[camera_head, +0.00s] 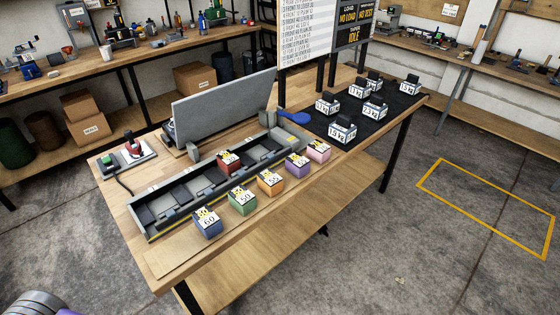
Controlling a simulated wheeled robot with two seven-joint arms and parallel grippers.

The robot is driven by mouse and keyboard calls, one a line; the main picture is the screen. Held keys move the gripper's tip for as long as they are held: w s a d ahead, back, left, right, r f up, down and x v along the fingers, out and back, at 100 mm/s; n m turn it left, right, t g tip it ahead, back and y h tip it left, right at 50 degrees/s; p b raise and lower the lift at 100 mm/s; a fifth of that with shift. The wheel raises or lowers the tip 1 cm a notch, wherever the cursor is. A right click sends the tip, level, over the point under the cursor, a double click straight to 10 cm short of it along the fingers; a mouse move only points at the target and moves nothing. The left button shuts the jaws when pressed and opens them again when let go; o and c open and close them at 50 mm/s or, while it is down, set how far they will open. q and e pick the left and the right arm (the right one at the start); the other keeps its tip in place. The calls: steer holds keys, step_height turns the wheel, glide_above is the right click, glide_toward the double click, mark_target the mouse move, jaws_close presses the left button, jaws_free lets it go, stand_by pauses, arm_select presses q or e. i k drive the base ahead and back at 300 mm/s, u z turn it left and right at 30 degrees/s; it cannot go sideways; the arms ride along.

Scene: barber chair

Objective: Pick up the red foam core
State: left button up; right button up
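A dark red block (229,162), which looks like the red foam core, sits in the long grey compartmented tray (150,215) on the wooden workbench. It has a yellow and white label on top; its number is too small to read. Its lower part is partly hidden by the tray's front wall. Neither of my grippers shows in the head view. Only a grey and purple part, probably mine, shows at the bottom left corner, well away from the block.
Blue (207,224), green (242,201), orange (270,182), purple (297,165) and pink (318,151) blocks line the tray's front. A grey upright panel (225,105) stands behind it. Labelled weights lie on a black mat (395,112) at right. The bench front edge (270,217) is close to the blocks.

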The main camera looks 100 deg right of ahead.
mark_target(229, 162)
steer(key=z, duration=2.1)
